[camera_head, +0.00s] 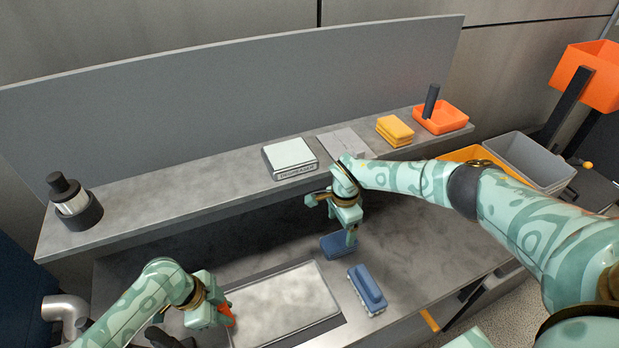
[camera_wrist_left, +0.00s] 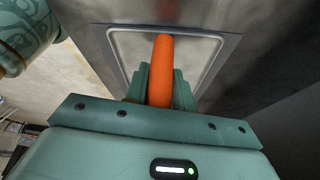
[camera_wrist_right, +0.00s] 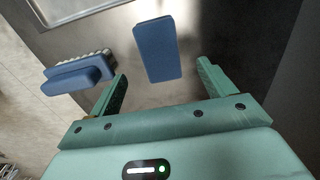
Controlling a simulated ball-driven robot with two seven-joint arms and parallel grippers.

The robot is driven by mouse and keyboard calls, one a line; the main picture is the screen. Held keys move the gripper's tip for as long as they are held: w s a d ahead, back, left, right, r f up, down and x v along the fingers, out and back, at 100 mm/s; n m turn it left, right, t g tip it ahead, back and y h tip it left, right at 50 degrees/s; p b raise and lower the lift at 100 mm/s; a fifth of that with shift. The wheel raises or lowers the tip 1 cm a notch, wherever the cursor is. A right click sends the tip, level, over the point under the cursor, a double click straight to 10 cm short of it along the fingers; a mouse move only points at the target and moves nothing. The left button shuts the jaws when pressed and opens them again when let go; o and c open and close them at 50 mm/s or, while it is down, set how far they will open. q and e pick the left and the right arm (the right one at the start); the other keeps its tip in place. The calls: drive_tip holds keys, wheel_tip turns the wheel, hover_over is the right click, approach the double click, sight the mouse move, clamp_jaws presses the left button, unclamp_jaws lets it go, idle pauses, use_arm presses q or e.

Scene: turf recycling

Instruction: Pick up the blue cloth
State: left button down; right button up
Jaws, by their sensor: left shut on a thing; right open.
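The blue cloth (camera_head: 338,246) is a flat, folded-looking blue pad lying on the grey counter. In the right wrist view the blue cloth (camera_wrist_right: 158,50) lies ahead of the fingertips, between their lines. My right gripper (camera_head: 335,222) is open and empty, just above and close to the cloth; it also shows in the right wrist view (camera_wrist_right: 163,76). My left gripper (camera_head: 220,314) is shut on an orange handle (camera_wrist_left: 162,75) at the left of the inset panel. What the handle belongs to is hidden.
A blue brush (camera_head: 368,290) with pale bristles lies right beside the cloth. A pale rectangular panel (camera_head: 283,305) is set in the counter. A grey bin (camera_head: 530,160) stands right.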

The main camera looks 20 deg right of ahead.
wheel_tip(320, 180, up, 4)
drive_tip(key=a+h, duration=0.1)
drive_tip(key=a, duration=0.1)
hover_over(339, 240)
drive_tip(key=a, duration=0.1)
drive_tip(key=shift+h, duration=0.4)
drive_tip(key=f, duration=0.6)
drive_tip(key=shift+s, duration=0.25)
drive_tip(key=shift+w+d+f, duration=0.15)
drive_tip(key=shift+f, duration=0.6)
drive_tip(key=shift+w+d+f, duration=0.1)
drive_tip(key=shift+f, duration=0.6)
drive_tip(key=shift+w+d+f, duration=0.15)
drive_tip(key=shift+f, duration=0.6)
drive_tip(key=shift+s+d+f, duration=0.15)
drive_tip(key=shift+f, duration=0.4)
drive_tip(key=shift+c, duration=0.3)
drive_tip(key=c, duration=1.1)
